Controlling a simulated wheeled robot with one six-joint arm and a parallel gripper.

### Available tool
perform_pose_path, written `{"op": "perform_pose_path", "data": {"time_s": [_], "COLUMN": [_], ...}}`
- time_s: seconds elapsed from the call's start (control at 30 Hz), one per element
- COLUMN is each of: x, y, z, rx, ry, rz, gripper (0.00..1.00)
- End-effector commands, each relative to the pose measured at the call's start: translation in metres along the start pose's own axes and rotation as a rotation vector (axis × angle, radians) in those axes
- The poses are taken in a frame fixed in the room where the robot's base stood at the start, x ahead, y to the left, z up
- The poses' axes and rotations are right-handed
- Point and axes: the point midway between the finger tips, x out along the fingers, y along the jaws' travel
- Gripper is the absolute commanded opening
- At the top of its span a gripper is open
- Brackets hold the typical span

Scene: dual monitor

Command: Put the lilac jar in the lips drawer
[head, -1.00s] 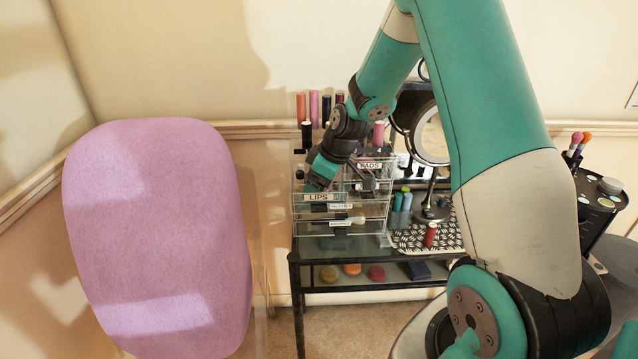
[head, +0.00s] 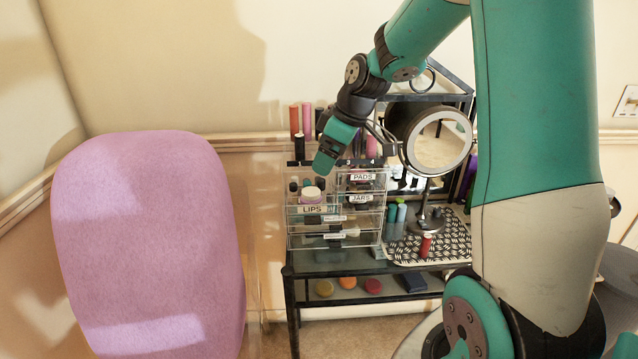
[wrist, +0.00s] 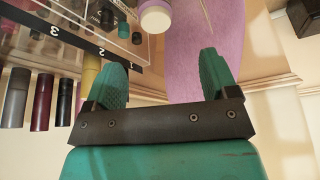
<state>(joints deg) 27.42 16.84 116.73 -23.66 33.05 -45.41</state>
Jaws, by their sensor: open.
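The lilac jar (head: 311,196) with its white lid shows at the lips drawer (head: 312,210), just behind its label, and looks upright. It seems to stand inside the drawer near the front, though its base is hidden. My gripper (head: 325,166) is above the jar, apart from it. In the wrist view my gripper (wrist: 165,78) has its two green fingers spread with nothing between them. The jar (wrist: 155,16) shows beyond the fingers at the top, beside small black-capped items (wrist: 122,29) in the clear drawer.
The clear organizer has other labelled drawers, pads (head: 362,177) and jars (head: 361,198), right of lips. Upright tubes (head: 300,122) stand on top behind my gripper. A round mirror (head: 438,141) stands close on the right. A pink chair back (head: 150,240) is at left.

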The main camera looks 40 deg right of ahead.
Motion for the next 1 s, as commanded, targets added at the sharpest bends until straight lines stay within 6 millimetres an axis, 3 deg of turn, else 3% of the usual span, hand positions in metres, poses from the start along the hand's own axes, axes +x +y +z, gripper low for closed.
{"op": "perform_pose_path", "data": {"time_s": [0.07, 0.13, 0.23, 0.3, 0.4, 0.5, 0.67, 1.0], "x": [-0.005, -0.011, -0.022, -0.032, -0.044, -0.052, -0.057, -0.057], "y": [-0.030, -0.077, -0.166, -0.224, -0.288, -0.327, -0.346, -0.346], "z": [-0.014, -0.028, -0.035, -0.027, -0.003, 0.021, 0.040, 0.040], "rx": [-0.009, -0.013, -0.011, -0.005, 0.002, 0.010, 0.021, 0.024], "ry": [-0.001, -0.009, -0.037, -0.068, -0.115, -0.155, -0.184, -0.184], "rz": [-0.026, -0.067, -0.145, -0.194, -0.247, -0.279, -0.295, -0.295], "gripper": [0.80, 0.80, 0.80, 0.80, 0.80, 0.80, 0.80, 0.80]}}
